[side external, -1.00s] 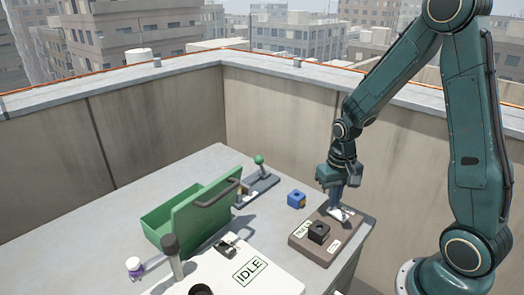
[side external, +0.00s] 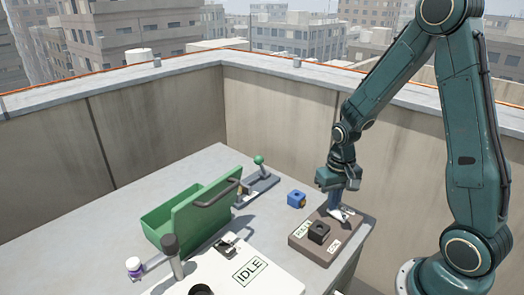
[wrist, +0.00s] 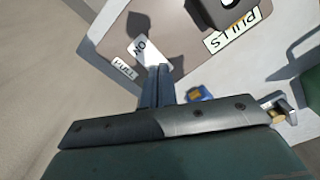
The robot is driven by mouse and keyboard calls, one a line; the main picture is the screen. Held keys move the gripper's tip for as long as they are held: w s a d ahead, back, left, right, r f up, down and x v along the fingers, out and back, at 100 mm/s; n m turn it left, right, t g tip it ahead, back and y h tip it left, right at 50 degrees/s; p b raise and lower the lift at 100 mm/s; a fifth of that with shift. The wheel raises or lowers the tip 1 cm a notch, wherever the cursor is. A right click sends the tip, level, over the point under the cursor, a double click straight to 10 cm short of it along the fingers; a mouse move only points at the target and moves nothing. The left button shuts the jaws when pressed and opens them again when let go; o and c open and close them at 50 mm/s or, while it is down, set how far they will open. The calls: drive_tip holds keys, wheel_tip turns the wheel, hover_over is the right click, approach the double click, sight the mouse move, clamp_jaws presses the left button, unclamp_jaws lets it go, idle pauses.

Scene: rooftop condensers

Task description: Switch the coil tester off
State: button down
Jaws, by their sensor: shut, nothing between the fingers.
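The brown box (side external: 318,248) at the table's right corner, which seems to be the coil tester, carries a dark square block (side external: 318,232) and white labels. In the wrist view the brown top (wrist: 205,52) shows a small white plate (wrist: 139,49) whose letters read as ON upside down, beside another white label (wrist: 124,68). My gripper (side external: 334,207) points down over the box's back part, fingers together and empty. In the wrist view the closed fingertips (wrist: 159,70) lie at the white plate's edge. I cannot tell whether they touch it. The switch's position is unclear.
A blue block (side external: 296,198) sits left of the box. Farther left are a lever with a green knob (side external: 259,160), an open green case (side external: 165,222) and a white panel labelled IDLE (side external: 250,270). Concrete parapet walls (side external: 285,125) stand behind the table.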

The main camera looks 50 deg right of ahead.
drive_tip(key=shift+f, duration=0.25)
drive_tip(key=shift+r, duration=3.55)
drive_tip(key=shift+r, duration=0.1)
drive_tip(key=s+a+r+n+t, duration=0.2)
drive_tip(key=s+a+r+n, duration=0.1)
drive_tip(key=s+a+r, duration=0.2)
drive_tip(key=s+a+r+n+t, duration=0.3)
drive_tip(key=s+a+r, duration=0.2)
drive_tip(key=r, duration=0.5)
drive_tip(key=shift+s+r+t, duration=0.25)
drive_tip(key=shift+s+t, duration=0.05)
drive_tip(key=shift+s, duration=0.85)
